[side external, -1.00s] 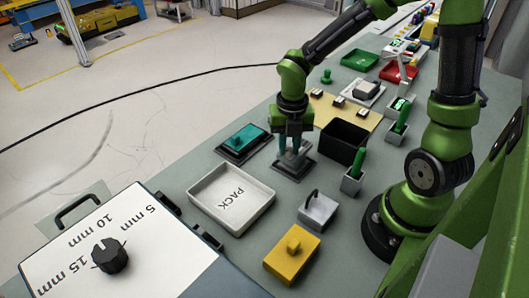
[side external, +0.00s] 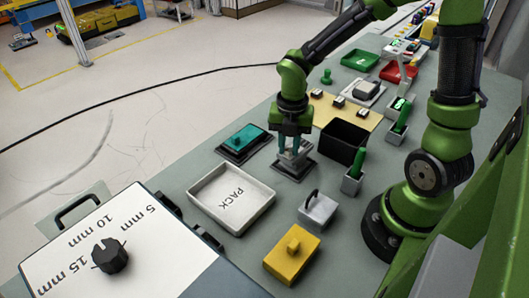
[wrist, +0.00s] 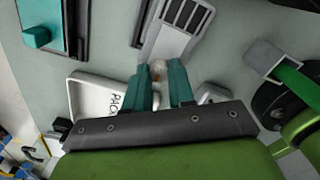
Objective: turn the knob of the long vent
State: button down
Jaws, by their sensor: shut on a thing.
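The long vent is a light grey plate with dark slats (wrist: 183,22), seen in the wrist view at top centre. In the side view the vent (side external: 306,164) sits on a dark base under my gripper. A small pale brownish knob (wrist: 157,72) shows at the vent's near end, between the teal fingertips. My gripper (side external: 292,150) points down and is shut on this knob; its fingers also show in the wrist view (wrist: 163,70). In the side view the fingers hide the knob, so its angle cannot be told.
A teal unit (side external: 241,140) on a dark base stands left of the vent. A black open box (side external: 344,143) is close on the right. The white PACK tray (side external: 207,181) lies in front, with a grey handled block (side external: 318,211) and a yellow block (side external: 275,266) nearer.

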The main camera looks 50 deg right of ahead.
jog(key=shift+m, duration=6.1)
dwell(1.9)
